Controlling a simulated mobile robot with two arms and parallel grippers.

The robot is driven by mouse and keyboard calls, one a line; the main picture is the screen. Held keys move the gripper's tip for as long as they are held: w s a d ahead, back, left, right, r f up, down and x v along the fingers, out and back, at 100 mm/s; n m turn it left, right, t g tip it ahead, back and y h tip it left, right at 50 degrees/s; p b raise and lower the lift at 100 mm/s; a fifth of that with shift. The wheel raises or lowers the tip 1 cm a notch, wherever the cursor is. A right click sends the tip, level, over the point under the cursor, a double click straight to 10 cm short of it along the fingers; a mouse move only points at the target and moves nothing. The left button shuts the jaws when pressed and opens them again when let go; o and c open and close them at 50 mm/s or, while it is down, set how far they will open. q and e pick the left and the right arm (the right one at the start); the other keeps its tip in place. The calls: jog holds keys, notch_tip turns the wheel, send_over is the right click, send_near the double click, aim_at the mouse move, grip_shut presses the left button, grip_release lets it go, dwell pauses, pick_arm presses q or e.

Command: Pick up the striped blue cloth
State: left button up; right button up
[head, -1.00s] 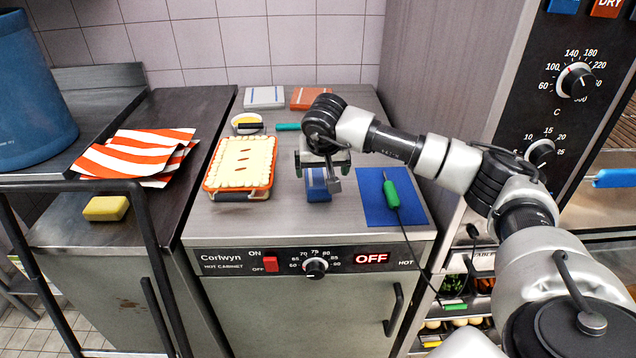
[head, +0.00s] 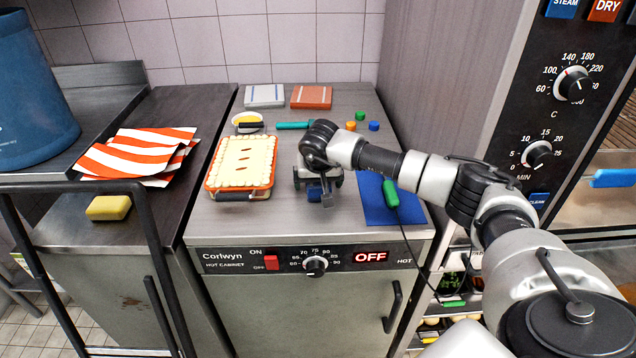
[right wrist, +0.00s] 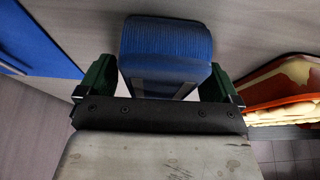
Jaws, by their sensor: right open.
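The folded blue cloth (head: 314,194) lies on the hot cabinet's steel top, mostly hidden under my right gripper (head: 318,182) in the head view. In the right wrist view the blue cloth (right wrist: 166,48) shows a pale stripe and sits between the two green-padded fingers of the right gripper (right wrist: 158,85). The fingers are open, with a gap visible on either side of the cloth. My left gripper is not in view.
A blue mat (head: 378,208) with a green-handled probe (head: 390,193) and its cord lies to the right. A pie in an orange dish (head: 208,186) stands to the left. Folded white (head: 265,96) and orange (head: 311,97) cloths lie at the back, with small coloured caps (head: 361,116) nearer.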

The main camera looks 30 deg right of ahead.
jog(key=shift+f, duration=0.1)
jog(key=c, duration=1)
jog(key=shift+r, duration=0.65)
notch_tip(320, 180, up, 9)
jog(key=shift+b, duration=0.65)
